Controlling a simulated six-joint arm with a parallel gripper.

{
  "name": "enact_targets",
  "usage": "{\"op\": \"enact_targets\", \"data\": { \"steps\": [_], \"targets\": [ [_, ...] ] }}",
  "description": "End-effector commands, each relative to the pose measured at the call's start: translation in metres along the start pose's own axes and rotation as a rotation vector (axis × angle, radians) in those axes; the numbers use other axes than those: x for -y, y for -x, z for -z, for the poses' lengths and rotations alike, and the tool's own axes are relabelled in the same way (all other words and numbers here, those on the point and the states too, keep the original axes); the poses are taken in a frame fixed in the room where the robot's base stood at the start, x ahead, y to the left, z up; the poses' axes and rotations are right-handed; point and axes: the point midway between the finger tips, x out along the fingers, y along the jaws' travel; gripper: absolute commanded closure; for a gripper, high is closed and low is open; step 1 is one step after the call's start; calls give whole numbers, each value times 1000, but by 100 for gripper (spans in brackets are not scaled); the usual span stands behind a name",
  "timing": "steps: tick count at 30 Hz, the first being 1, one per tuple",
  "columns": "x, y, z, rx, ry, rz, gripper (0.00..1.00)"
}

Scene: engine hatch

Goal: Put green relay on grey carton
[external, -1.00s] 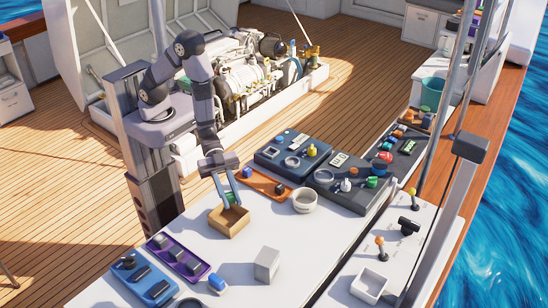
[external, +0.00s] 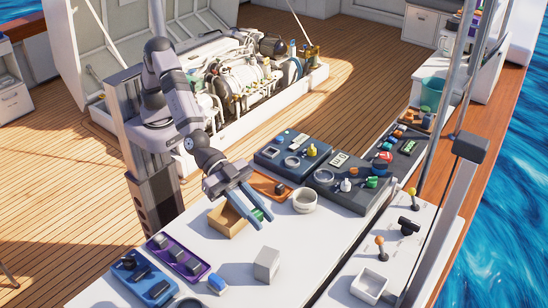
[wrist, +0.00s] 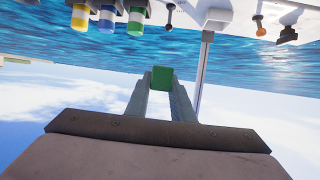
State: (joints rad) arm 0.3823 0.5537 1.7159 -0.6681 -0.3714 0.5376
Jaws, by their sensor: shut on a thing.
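My gripper (external: 259,217) is shut on the green relay, which shows in the external view (external: 259,212) between the fingertips. In the wrist view the green relay (wrist: 162,79) sits between the tips of the two fingers. The gripper is tilted and is just right of the open brown box (external: 226,221) in the external view. The grey carton (external: 267,264) stands on the white table in front of and below the gripper, apart from it.
A blue tray (external: 146,277) and a purple tray (external: 180,259) lie at the table's front left, with a small blue and white part (external: 218,284) beside them. A white ring-shaped bowl (external: 305,200) and dark trays (external: 348,190) stand behind. The table right of the carton is clear.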

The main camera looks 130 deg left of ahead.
Motion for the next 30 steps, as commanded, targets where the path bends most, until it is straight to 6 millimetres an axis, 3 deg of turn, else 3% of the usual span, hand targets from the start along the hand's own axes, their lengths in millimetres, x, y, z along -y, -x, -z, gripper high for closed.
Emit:
{"op": "enact_targets", "data": {
  "steps": [12, 21, 30],
  "targets": [
    [28, -21, 12, 1, 65, 156, 100],
    [26, -32, -25, 3, 72, 185, 100],
    [19, -33, -35, 1, 54, 133, 100]
  ]
}}
